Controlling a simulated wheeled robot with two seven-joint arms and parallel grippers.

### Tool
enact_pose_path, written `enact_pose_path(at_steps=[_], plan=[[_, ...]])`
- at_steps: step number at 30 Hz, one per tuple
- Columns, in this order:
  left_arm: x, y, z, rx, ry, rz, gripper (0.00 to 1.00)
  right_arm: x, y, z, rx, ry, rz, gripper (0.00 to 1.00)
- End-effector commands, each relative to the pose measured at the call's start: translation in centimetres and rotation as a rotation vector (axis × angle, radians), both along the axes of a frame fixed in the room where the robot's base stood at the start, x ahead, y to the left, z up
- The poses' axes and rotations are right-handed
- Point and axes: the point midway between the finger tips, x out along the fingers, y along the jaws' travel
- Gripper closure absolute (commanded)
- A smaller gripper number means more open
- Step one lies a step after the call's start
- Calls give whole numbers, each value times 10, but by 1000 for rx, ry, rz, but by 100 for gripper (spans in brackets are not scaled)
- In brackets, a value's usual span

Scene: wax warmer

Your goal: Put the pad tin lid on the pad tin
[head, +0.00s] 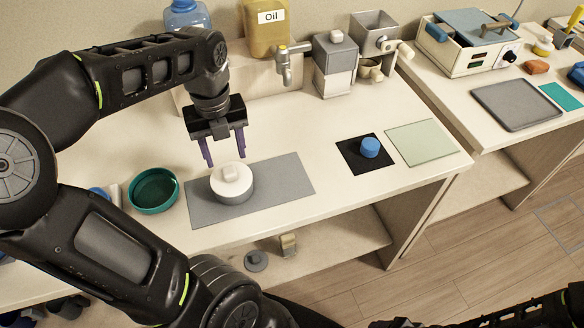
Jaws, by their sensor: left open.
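A round, cream-white tin (235,196) stands on the grey mat in the head view. A white lid (226,184) with a raised block-shaped knob lies on top of it and looks level; the seam between them is too small to judge. My left gripper (224,163) points down with its two purple fingers apart. It is empty and hangs just above and behind the lid, apart from the knob. Of my right arm only dark parts show at the bottom right edge, and its gripper cannot be made out.
A teal bowl (153,190) stands left of the grey mat (289,182). A blue cap (369,147) sits on a black mat (354,160) beside a pale green mat (422,141). Dispensers and an oil jug (267,32) line the back. The counter between the mats is clear.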

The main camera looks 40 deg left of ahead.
Motion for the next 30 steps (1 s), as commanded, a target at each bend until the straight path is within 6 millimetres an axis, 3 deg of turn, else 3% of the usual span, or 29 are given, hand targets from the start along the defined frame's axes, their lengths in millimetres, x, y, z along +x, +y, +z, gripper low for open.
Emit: enact_pose_path(at_steps=[15,30], plan=[[0,0,22,0,0,0,47,-1,-2,17,-4,6,-1,33],[0,0,25,0,0,0,47,-1,-2,18,-5,9,-1,33]])
